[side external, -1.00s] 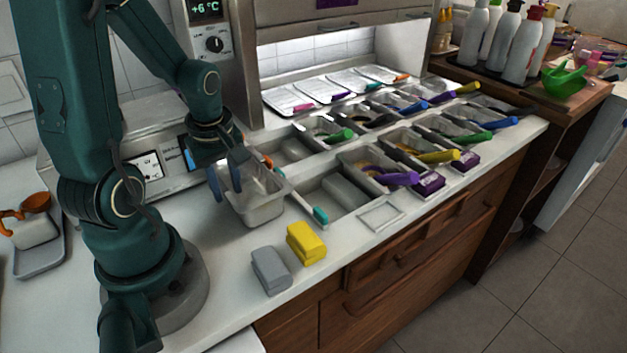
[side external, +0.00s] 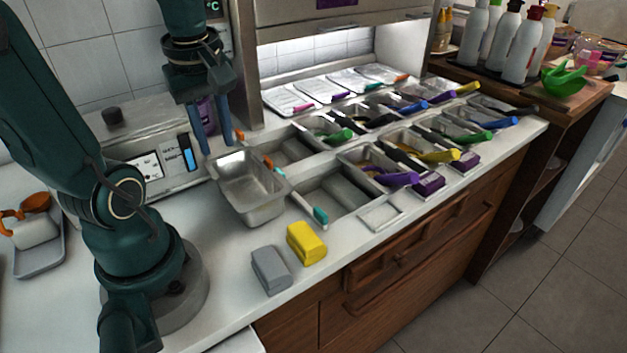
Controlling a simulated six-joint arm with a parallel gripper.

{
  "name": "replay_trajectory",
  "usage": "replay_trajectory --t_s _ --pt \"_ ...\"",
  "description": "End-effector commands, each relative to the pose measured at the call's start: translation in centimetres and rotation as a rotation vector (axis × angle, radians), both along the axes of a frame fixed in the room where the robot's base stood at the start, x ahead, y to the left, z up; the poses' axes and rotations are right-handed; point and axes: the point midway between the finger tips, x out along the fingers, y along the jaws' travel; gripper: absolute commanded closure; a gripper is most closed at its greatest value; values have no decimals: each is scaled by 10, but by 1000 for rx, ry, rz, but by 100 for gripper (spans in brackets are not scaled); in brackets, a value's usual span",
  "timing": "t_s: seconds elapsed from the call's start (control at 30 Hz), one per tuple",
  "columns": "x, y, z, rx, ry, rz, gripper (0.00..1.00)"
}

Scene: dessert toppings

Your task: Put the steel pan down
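The steel pan (side external: 246,205) is an empty rectangular metal container. It stands upright on the white counter, left of the built-in topping wells. My gripper (side external: 216,148) is above the pan's back left edge, fingers pointing down. Its two blue fingers are apart with nothing between them, and they appear clear of the pan's rim.
A grey block (side external: 270,269) and a yellow block (side external: 306,242) lie in front of the pan. A teal-handled tool (side external: 318,213) rests at the empty well (side external: 345,192) to its right. Several topping wells with coloured handles extend right.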

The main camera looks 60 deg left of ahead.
Motion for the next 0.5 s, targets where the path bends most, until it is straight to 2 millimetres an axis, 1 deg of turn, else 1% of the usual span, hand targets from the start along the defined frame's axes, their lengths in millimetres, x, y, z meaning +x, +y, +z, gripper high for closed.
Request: replay_trajectory --t_s 0.07,0.17,0.2,0.23,0.3,0.4,0.5 --pt "3 -13 3 18 -19 -136 67" --pt "8 -39 5 64 -60 -445 67" --pt "9 -52 6 89 -80 -589 67" --pt "10 -61 7 110 -96 -697 67" --pt "9 -81 8 159 -131 -934 67" --pt "5 -103 9 228 -174 -1217 67" --pt "1 -118 9 279 -204 -1404 67"
